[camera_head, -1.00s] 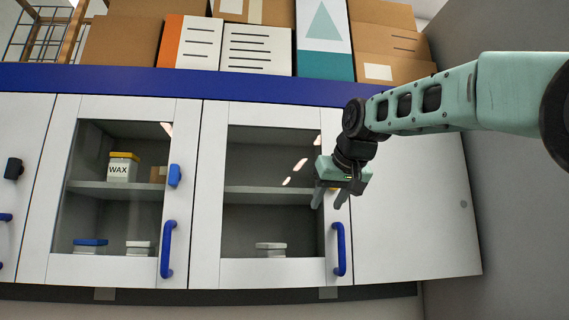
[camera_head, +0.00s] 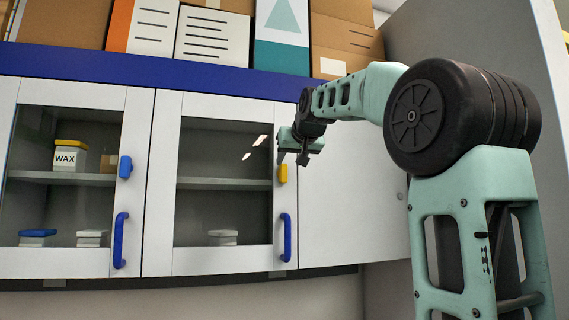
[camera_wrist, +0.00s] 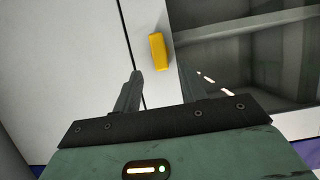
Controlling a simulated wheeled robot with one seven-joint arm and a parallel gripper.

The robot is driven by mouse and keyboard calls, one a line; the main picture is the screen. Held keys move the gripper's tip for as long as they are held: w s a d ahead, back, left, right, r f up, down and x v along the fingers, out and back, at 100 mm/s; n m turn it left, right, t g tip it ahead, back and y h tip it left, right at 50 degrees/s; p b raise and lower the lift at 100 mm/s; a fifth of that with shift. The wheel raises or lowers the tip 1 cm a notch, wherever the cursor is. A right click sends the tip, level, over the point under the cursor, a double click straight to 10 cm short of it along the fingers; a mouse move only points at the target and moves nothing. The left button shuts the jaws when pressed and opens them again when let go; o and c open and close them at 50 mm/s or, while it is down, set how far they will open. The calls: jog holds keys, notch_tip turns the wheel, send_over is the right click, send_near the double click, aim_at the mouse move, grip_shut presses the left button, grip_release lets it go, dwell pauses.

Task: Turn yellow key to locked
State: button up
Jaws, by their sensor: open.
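The yellow key (camera_head: 283,173) is a small block on the right edge of the right glass door, above its blue handle (camera_head: 285,237). It stands upright in the head view. My gripper (camera_head: 292,158) is at the door's edge, just above and slightly right of the key in that view. In the wrist view the fingers (camera_wrist: 160,72) are apart and empty. The yellow key (camera_wrist: 158,52) lies beyond the fingertips, roughly in line with the gap between them. I see no contact with it.
A blue key (camera_head: 126,167) and a blue handle (camera_head: 120,240) sit on the left glass door. A plain white panel (camera_head: 345,205) lies right of the yellow key. Boxes (camera_head: 212,35) stand on top of the cabinet. A grey wall (camera_head: 455,40) is at the right.

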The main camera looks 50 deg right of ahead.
aim_at(285, 169)
jog(key=p+x, duration=0.2)
jog(key=x, duration=0.4)
grip_shut()
